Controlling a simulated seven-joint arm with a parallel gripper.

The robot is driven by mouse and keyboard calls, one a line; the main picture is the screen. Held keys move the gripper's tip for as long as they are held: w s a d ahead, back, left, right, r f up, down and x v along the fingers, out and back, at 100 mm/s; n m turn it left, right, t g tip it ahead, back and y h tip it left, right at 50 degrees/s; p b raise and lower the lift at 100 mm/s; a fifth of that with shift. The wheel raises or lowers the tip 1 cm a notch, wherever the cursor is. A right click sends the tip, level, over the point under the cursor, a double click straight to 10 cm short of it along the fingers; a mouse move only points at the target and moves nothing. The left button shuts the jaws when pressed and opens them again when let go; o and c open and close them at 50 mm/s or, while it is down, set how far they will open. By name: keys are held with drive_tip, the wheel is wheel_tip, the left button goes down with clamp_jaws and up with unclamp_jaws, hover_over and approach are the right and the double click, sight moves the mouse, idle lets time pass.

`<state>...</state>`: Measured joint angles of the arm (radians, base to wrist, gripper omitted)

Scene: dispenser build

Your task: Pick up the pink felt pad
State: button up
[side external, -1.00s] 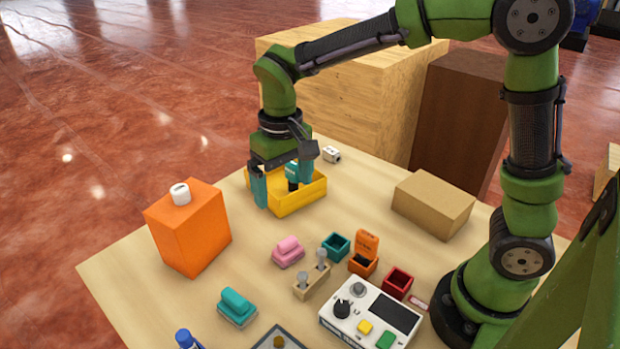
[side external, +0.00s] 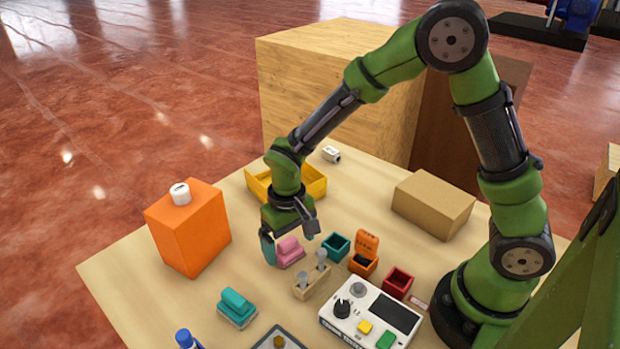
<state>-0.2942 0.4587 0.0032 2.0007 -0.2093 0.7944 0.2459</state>
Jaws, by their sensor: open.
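The pink felt pad (side external: 289,252) is a small pink block with a raised grip on top. It lies on the wooden table in the middle of the side external view. My gripper (side external: 288,248) is low over it with its teal fingers open. One finger shows at the pad's left side, and the other is near its right side. I cannot tell whether either finger touches the pad. The palm hides a little of the pad's far side.
Close by stand a wooden holder with pegs (side external: 312,280), a teal box (side external: 336,246), an orange box (side external: 363,262) and a red box (side external: 397,283). A yellow tray (side external: 316,186) is behind. A teal block (side external: 237,307), a control panel (side external: 372,318) and an orange block (side external: 188,230) surround the area.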

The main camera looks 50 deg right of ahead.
wheel_tip(320, 180, down, 2)
drive_tip(key=shift+f, duration=0.1)
